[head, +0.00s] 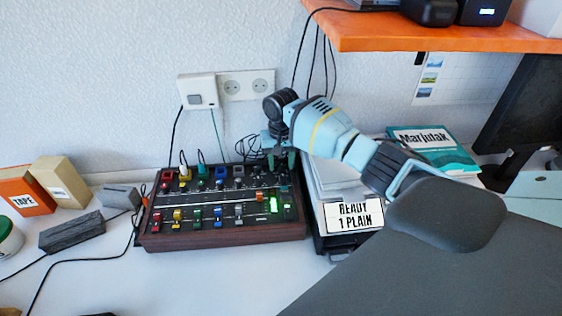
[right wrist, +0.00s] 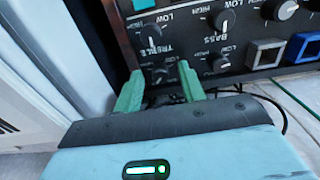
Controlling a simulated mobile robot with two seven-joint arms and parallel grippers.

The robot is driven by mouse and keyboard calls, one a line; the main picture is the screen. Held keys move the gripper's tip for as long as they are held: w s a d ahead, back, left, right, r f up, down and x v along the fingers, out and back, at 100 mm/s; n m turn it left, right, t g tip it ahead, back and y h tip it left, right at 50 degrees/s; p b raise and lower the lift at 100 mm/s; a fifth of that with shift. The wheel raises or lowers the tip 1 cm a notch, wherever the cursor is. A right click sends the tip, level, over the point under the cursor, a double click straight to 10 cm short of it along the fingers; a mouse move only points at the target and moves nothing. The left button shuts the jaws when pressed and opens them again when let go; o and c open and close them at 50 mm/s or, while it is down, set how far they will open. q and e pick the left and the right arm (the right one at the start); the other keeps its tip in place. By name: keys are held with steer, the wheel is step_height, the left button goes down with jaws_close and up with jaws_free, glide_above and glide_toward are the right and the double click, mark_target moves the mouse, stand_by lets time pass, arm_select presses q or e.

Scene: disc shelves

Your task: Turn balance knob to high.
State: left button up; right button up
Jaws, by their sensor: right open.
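The dark mixer panel (head: 222,207) with a wooden frame lies on the table in the head view. My right gripper (head: 281,161) is over its back right corner, pointing down. In the right wrist view its green fingers (right wrist: 156,84) are apart, with a small dark knob (right wrist: 160,75) seen between their tips. Whether they touch it is unclear. Other knobs with white pointer lines (right wrist: 222,64) are near, with TREBLE, BASS, LOW and HIGH labels. No balance label is readable, so I cannot tell which knob it is. My left gripper is out of view.
An orange shelf (head: 440,37) hangs above right. Cables (head: 179,133) run behind the panel. A grey block (head: 72,232) and boxes (head: 61,183) are left.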

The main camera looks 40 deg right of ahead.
jaws_close()
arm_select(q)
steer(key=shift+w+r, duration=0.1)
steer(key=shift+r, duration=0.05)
arm_select(e)
steer(key=shift+r, duration=0.1)
steer(key=shift+r+m+p, duration=0.1)
steer(key=shift+m+p, duration=0.3)
steer(key=shift+a+r+m+p, duration=0.1)
steer(key=shift+r+m+p, duration=0.05)
steer(key=shift+m+p, duration=1.1)
steer(key=shift+m, duration=0.65)
steer(key=m+p, duration=0.1)
steer(key=m, duration=0.1)
steer(key=shift+m, duration=0.3)
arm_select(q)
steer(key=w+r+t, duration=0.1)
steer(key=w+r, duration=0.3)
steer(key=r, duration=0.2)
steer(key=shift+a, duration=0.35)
arm_select(e)
steer(key=shift+f+m, duration=0.15)
steer(key=shift+m, duration=0.65)
steer(key=shift+f+m, duration=0.15)
steer(key=shift+m, duration=0.65)
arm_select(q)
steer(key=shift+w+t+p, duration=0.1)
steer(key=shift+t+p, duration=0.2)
arm_select(e)
steer(key=shift+m, duration=0.3)
